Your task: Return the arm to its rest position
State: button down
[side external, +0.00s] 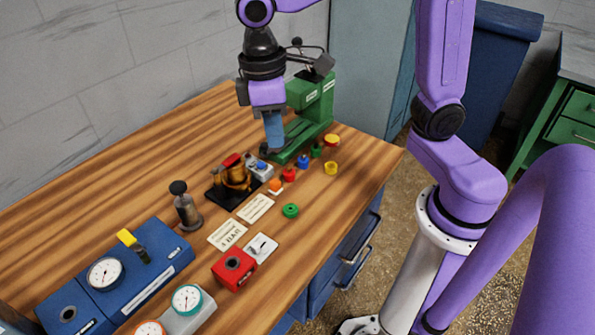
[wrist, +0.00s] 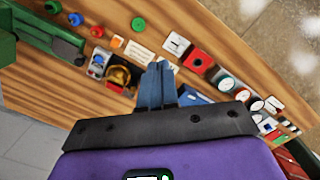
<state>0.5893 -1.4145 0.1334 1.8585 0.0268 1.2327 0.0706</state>
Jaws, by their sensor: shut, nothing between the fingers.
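My purple arm reaches over the wooden bench from the right in the side external view. My gripper (side external: 275,146) points down with its blue fingers together and nothing between them. It hangs in front of the green machine (side external: 312,100), above the bench near the copper-coil device. I cannot tell its exact height. In the wrist view my gripper (wrist: 158,66) shows shut fingers, with the bench top beyond them.
The copper-coil device (side external: 232,180) on a black base is close to my gripper. Several coloured knobs, including a green one (side external: 290,210), lie to its right. A blue gauge box (side external: 105,280) and a red box (side external: 234,268) stand nearer the camera. Bare wood (side external: 90,190) lies left.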

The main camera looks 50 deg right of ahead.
jog(key=s+d+f+n, duration=0.2)
jog(key=s+d, duration=0.3)
jog(key=s, duration=0.2)
jog(key=s+d+f+n+t+y, duration=0.1)
jog(key=s+d+f+n, duration=0.1)
jog(key=s+d, duration=0.3)
jog(key=s+f, duration=0.1)
jog(key=s, duration=0.2)
